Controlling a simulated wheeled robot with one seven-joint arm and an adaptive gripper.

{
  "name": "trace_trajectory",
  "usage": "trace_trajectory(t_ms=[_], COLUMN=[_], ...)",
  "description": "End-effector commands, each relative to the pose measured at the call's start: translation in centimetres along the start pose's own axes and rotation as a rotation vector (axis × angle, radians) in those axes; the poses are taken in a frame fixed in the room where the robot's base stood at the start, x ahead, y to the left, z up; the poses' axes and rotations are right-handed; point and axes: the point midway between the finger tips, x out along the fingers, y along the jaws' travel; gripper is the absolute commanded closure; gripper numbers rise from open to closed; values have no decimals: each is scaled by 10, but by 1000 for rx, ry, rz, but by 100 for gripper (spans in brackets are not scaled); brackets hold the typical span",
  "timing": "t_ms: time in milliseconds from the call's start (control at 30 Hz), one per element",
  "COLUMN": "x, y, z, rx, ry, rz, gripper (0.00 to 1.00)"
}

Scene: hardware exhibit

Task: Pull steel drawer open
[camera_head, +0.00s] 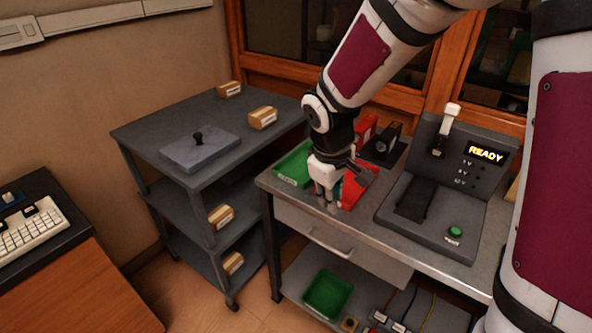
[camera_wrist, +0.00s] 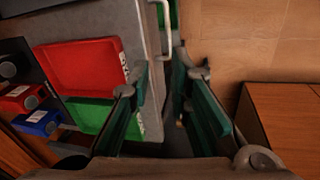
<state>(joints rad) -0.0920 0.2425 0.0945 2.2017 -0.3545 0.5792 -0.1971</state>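The steel drawer (camera_head: 372,262) sits under the grey worktop, and its front looks flush with the table. Its pale bar handle (camera_head: 330,243) runs across the front. The handle also shows at the top of the wrist view (camera_wrist: 167,22), beyond the fingertips. My gripper (camera_head: 328,203) is above the worktop's front edge, over the left part of the drawer and higher than the handle. In the wrist view its green-padded fingers (camera_wrist: 164,84) are apart with nothing between them. The gripper is apart from the handle.
A green tray (camera_head: 293,165) and a red tray (camera_head: 352,190) lie on the worktop near my gripper. A console (camera_head: 432,205) with a READY display stands to the right. A grey cart (camera_head: 190,125) stands left. Floor shows between cart and left desk.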

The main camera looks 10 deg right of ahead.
Motion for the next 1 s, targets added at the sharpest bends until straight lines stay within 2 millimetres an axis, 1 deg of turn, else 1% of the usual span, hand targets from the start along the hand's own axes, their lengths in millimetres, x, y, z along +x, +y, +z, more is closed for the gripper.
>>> trace_trajectory(t_ms=[33, 100, 200, 433, 533, 900, 1000], x=[22, 42, 62, 80, 93, 165, 181], y=[-4, -7, -12, -14, -15, -18, -18], z=[-8, -17, -25, -30, -29, -26, -26], rx=[-33, -72, -112, -135, -134, -134, -135], ry=[-12, -18, -23, -25, -28, -28, -28], rz=[-12, -20, -30, -36, -37, -37, -37], gripper=[82, 82, 82, 82, 82, 82, 82])
